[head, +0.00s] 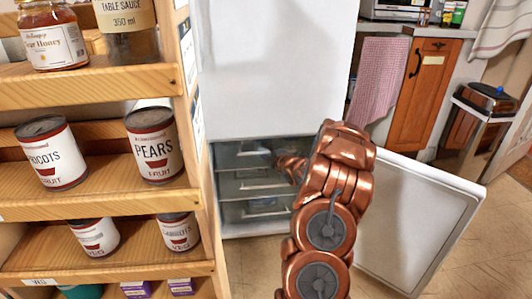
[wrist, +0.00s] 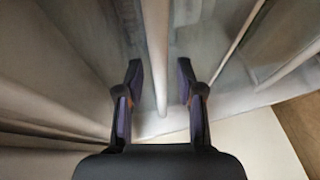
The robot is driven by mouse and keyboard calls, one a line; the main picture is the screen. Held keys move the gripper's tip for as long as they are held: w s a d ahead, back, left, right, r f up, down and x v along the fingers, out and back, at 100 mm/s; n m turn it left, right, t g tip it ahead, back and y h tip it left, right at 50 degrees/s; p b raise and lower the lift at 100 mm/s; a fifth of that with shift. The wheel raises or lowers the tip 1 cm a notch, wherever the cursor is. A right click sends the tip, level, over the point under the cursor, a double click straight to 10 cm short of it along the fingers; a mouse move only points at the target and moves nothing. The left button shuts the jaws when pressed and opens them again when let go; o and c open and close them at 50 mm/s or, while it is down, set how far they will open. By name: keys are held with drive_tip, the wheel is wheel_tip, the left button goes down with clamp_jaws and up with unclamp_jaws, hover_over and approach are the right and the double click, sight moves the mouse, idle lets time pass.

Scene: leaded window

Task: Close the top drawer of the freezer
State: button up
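The white freezer compartment (head: 222,222) is at the bottom of a tall white fridge, and its door (head: 415,215) stands open to the right. Inside are translucent drawers with pale handles; the top drawer (head: 240,155) is partly covered by my copper arm. I cannot tell how far it is pulled out. My arm reaches into the compartment at the level of the upper drawers, and its end is hidden in the head view. In the wrist view, my gripper (wrist: 161,85) is open, fingers apart. A pale bar (wrist: 156,50) runs between the fingers; contact is unclear.
A wooden shelf (head: 95,190) with cans and jars stands close on the left, beside the freezer. A counter with an orange cabinet door (head: 428,85) and a hanging pink towel (head: 378,80) is behind right. A bin (head: 470,125) stands farther right. Tiled floor (head: 490,245) is clear at lower right.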

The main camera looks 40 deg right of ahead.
drive_tip(key=v, duration=1.1)
drive_tip(key=shift+s, duration=0.4)
drive_tip(key=shift+a, duration=0.15)
